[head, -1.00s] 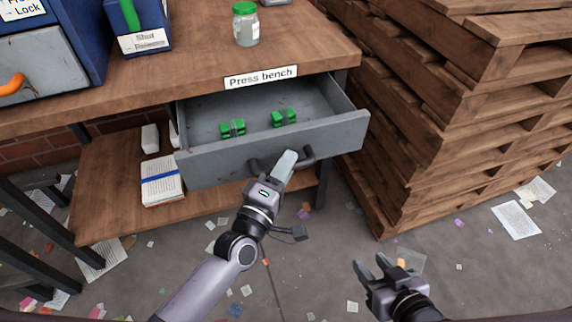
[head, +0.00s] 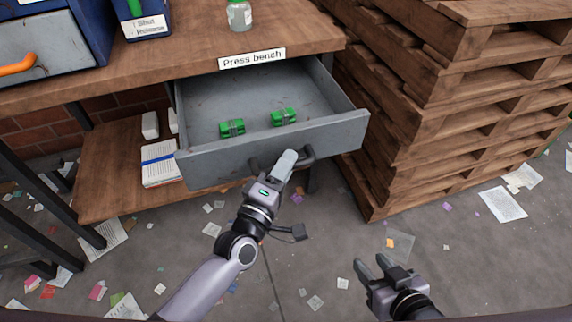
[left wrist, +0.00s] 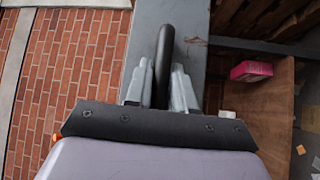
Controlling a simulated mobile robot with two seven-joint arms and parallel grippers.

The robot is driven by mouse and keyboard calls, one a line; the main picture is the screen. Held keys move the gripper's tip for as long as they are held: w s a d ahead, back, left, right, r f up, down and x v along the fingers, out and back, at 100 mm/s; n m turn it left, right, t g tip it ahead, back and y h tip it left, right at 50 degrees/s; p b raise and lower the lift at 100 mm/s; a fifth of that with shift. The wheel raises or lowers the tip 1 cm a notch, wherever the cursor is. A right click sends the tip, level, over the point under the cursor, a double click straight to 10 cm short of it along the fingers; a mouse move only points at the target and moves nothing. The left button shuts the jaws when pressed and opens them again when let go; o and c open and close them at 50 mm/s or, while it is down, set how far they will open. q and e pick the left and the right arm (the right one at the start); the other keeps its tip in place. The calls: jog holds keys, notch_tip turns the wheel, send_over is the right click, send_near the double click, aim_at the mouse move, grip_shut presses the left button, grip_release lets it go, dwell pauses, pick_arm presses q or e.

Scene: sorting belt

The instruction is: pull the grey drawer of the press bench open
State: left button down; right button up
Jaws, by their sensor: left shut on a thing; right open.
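The grey drawer (head: 335,139) of the press bench (head: 180,68) stands well open in the head view. Two green blocks (head: 232,128) (head: 284,117) with grey bands lie inside it. My left gripper (head: 287,163) is shut on the dark drawer handle (head: 306,156) at the drawer's front. In the left wrist view the handle (left wrist: 164,65) runs between the two fingers (left wrist: 160,90). My right gripper (head: 370,270) is open and empty, above the floor at the lower right, apart from the drawer.
A tall stack of wooden pallets (head: 440,120) stands right of the bench. A lower shelf (head: 110,190) holds a paper stack (head: 159,165). A green-lidded jar (head: 239,16) and blue bins stand on the bench top. Paper scraps litter the open floor.

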pick_arm(q)
jog(key=shift+a, duration=0.1)
jog(key=c, duration=1.1)
grip_release()
jog(key=shift+o, duration=0.2)
jog(key=shift+s+a+f, duration=0.1)
jog(key=shift+s+a, duration=0.1)
jog(key=shift+s, duration=0.3)
jog(key=p+v, duration=0.1)
jog(key=v, duration=0.5)
pick_arm(e)
jog(key=shift+s+d+f, duration=0.2)
jog(key=shift+d, duration=0.2)
